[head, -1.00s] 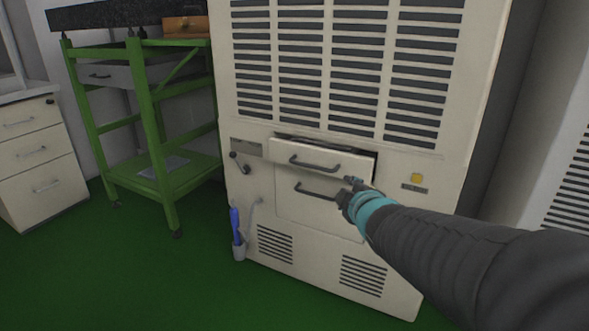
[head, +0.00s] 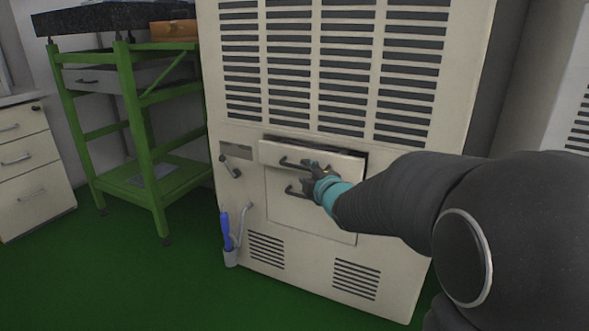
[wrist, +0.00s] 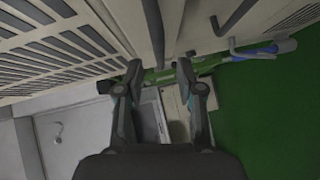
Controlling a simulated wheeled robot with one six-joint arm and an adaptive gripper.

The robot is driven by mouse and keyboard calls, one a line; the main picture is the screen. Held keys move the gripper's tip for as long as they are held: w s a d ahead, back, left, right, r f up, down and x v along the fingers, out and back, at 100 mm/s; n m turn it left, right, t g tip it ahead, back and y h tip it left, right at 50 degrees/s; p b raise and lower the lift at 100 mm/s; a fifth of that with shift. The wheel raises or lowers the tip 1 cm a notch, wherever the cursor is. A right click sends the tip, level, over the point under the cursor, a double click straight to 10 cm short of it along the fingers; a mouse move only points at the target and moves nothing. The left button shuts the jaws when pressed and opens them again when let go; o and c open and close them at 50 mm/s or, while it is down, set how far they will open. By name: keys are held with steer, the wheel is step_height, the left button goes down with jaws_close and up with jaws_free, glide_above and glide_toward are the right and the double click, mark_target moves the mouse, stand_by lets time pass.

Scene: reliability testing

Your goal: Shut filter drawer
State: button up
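The filter drawer (head: 335,161) is a beige drawer in the front of a tall beige cabinet. It stands out a little, with a dark gap along its top and right side. Its dark bar handle (head: 290,163) also shows in the wrist view (wrist: 153,30). My gripper (head: 312,170) is in front of the drawer, by the right end of this handle. In the wrist view my gripper (wrist: 159,65) has its fingers apart, with the handle bar between the fingertips in the picture. Whether they touch it I cannot tell.
A panel with a second dark handle (head: 297,192) is below the drawer. A small lever (head: 231,167) is at its left. A blue-handled tool (head: 226,232) hangs low on the cabinet. A green trolley (head: 128,90) stands at left. Green floor (head: 150,285) in front is clear.

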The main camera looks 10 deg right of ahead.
mark_target(302, 168)
steer(key=shift+x, duration=2.4)
jaws_close()
